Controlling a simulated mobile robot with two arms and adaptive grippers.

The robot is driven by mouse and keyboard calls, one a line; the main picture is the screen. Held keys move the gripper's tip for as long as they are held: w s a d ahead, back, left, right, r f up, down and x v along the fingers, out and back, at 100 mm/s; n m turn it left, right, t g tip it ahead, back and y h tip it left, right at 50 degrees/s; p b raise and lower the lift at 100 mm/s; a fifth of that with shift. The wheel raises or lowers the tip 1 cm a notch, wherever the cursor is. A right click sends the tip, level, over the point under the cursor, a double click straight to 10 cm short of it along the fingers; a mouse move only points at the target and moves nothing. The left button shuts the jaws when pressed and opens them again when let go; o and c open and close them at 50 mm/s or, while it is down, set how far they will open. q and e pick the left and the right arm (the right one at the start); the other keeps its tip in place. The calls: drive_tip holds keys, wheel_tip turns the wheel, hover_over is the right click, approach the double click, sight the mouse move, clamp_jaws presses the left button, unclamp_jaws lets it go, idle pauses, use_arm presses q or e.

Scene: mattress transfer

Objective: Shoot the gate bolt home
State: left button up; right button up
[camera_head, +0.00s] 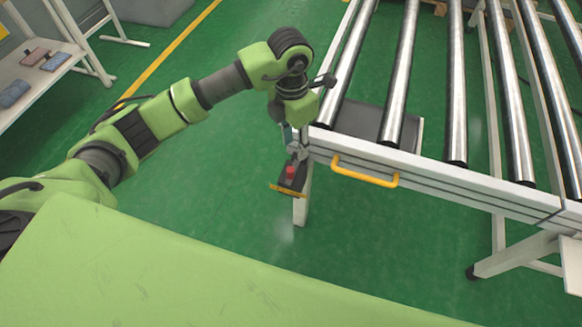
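A white gate panel (440,187) with a yellow handle (365,171) runs along the near end of the roller conveyor. My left arm comes in from the left and bends down at the conveyor's near left corner. My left gripper (291,140) points down there, beside the left end of the gate panel. Its fingers are small and partly hidden, so I cannot tell whether they are open or touching anything. Grey metal parts (299,151) show at this corner; I cannot make out the bolt clearly among them. My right gripper is not in view.
A dark box with a red button (291,170) hangs below the corner, close to the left gripper. Metal rollers (401,70) extend to the back. A white shelf (35,75) holds small items at the left. Green floor (200,200) is clear between shelf and conveyor.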

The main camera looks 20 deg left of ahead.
sight(291, 169)
use_arm(q)
drive_tip(key=shift+y, duration=0.3)
drive_tip(key=f, duration=0.4)
drive_tip(key=f+p, duration=0.1)
drive_tip(key=f, duration=0.4)
drive_tip(key=a+f, duration=0.1)
drive_tip(key=f, duration=0.3)
drive_tip(key=shift+w+a+f+p, duration=0.1)
drive_tip(key=shift+f+p, duration=0.2)
clamp_jaws()
